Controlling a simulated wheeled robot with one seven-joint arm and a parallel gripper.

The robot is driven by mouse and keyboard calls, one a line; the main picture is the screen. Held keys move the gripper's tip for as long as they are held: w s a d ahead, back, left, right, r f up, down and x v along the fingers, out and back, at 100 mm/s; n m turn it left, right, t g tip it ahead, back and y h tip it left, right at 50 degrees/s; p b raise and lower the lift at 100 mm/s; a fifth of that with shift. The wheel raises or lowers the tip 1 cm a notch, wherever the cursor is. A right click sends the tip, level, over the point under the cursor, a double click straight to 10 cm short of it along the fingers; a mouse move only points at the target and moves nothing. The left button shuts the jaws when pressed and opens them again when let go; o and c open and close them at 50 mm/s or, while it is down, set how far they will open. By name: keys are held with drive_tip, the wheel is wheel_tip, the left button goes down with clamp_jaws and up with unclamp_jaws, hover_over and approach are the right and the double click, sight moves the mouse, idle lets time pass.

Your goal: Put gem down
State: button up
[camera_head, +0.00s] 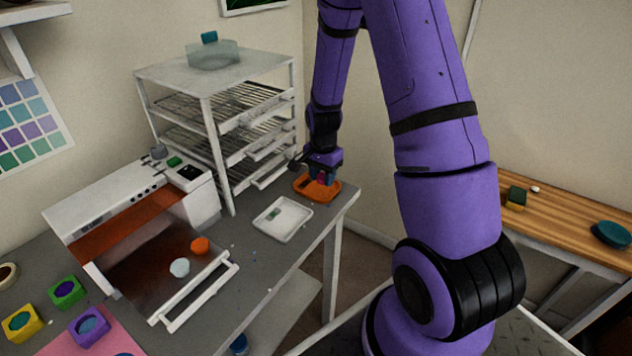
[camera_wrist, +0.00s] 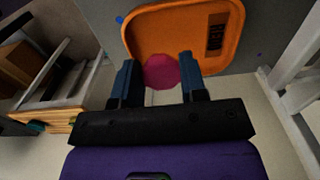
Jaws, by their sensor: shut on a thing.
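The gem (camera_wrist: 161,71) is a crimson, roundish piece between my gripper's fingers in the wrist view. In the head view a small bit of the gem (camera_head: 321,178) shows below the fingers. My gripper (camera_wrist: 160,80) is shut on it. An orange tray (camera_wrist: 228,62) with a dark label lies beneath, and the gem overlaps its near edge in the wrist view. In the head view the orange tray (camera_head: 329,192) sits at the far right end of the grey table, under my gripper (camera_head: 322,175). I cannot tell whether the gem touches the tray.
A white tray (camera_head: 282,231) lies left of the orange tray. A white rack (camera_head: 207,115) with wire shelves stands behind. An open white machine (camera_head: 88,214) holds an orange and a pale disc. Several coloured moulds sit at front left. A wooden table (camera_head: 562,224) is at right.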

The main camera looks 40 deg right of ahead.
sight(316, 189)
drive_tip(key=w, duration=0.2)
drive_tip(key=shift+w+a+f, duration=0.15)
drive_tip(key=shift+w, duration=0.15)
drive_tip(key=shift+f, duration=1.75)
drive_tip(key=o, duration=0.9)
drive_tip(key=shift+f, duration=0.1)
